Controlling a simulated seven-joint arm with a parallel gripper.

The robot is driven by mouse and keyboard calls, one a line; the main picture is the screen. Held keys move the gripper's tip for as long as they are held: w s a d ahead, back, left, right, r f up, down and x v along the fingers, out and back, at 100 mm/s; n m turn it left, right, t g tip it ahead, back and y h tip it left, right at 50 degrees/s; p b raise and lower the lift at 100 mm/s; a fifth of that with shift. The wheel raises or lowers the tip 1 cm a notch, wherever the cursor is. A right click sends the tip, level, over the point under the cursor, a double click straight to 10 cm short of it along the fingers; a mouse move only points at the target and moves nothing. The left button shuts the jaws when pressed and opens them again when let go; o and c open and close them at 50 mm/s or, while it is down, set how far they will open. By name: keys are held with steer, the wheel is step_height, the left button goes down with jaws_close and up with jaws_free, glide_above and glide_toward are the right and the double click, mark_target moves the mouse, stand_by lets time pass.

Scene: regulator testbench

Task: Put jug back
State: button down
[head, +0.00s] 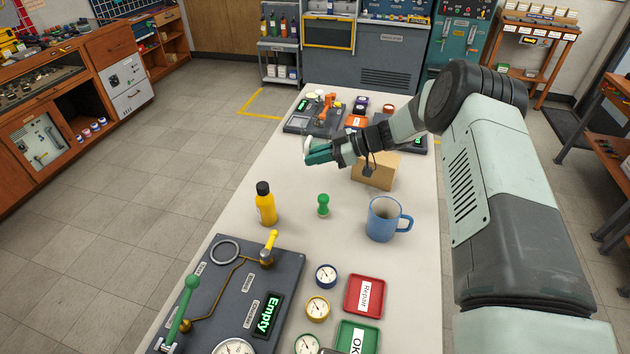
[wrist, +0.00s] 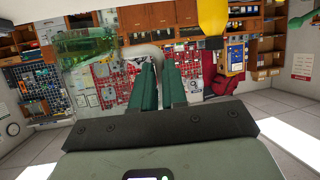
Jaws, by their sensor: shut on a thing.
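My gripper (head: 318,153) is above the middle of the table, pointing left, with its dark green fingers closed. In the wrist view the fingers (wrist: 164,82) are shut on a pale curved handle (wrist: 150,52). It seems to belong to a see-through, green-tinted jug (wrist: 85,45) at the upper left. In the head view only a small pale part shows at the fingertips, and the jug's body is hard to make out. A grey ring (head: 225,251) on the dark test panel (head: 215,290) is empty. The panel's display (head: 269,313) reads "Empty".
A yellow bottle (head: 265,206), a green knobbed piece (head: 323,205) and a blue mug (head: 382,220) stand nearer the camera. A cardboard box (head: 374,172) is beneath my wrist. Gauges lie by a red tray (head: 381,297) and a green tray (head: 372,338).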

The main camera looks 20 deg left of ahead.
step_height(320, 180, down, 9)
steer(key=shift+r, duration=0.1)
stand_by(0.3)
steer(key=c, duration=1.2)
jaws_free()
steer(key=shift+o, duration=0.2)
